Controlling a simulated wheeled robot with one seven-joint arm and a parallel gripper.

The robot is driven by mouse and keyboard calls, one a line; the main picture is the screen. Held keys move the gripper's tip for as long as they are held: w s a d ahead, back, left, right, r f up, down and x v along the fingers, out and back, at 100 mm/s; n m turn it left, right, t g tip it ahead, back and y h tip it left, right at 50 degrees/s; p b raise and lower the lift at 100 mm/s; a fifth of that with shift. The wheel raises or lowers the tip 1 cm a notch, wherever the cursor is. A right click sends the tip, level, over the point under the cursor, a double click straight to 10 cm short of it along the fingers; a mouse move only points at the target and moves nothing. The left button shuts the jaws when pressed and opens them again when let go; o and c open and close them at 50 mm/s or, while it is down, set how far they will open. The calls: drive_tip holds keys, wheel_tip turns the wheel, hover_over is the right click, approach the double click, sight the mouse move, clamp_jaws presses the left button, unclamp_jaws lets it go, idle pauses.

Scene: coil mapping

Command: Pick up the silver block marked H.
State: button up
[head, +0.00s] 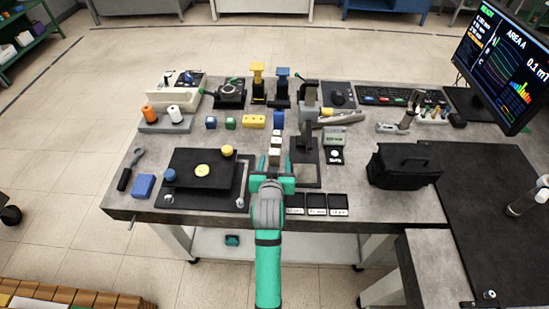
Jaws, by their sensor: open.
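My gripper (274,163), green with a grey wrist, reaches in from the front edge of the table in the head view. Its two fingers are apart and point away toward the back. A silver-white block (275,158) shows between or just beyond the fingertips. A second pale block (276,142) lies right behind it in the same line. The letters on them are too small to read, so I cannot tell which is marked H. I cannot tell whether the fingers touch the nearer block. The wrist and jaws hide the table below them.
A dark stand with an upright column (306,130) is close on the right. A black platform (203,173) with a yellow disc is on the left. Blue, green and yellow blocks (254,121) lie behind. Three dark trays (317,203) and a black bag (403,165) are at right.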

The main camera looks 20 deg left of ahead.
sight(274, 157)
drive_tip(key=shift+a+x, duration=0.2)
drive_tip(key=shift+x, duration=2.2)
drive_tip(key=c, duration=1.2)
drive_tip(key=shift+d+r, duration=0.1)
drive_tip(key=shift+c, duration=0.7)
drive_tip(key=shift+r, duration=0.1)
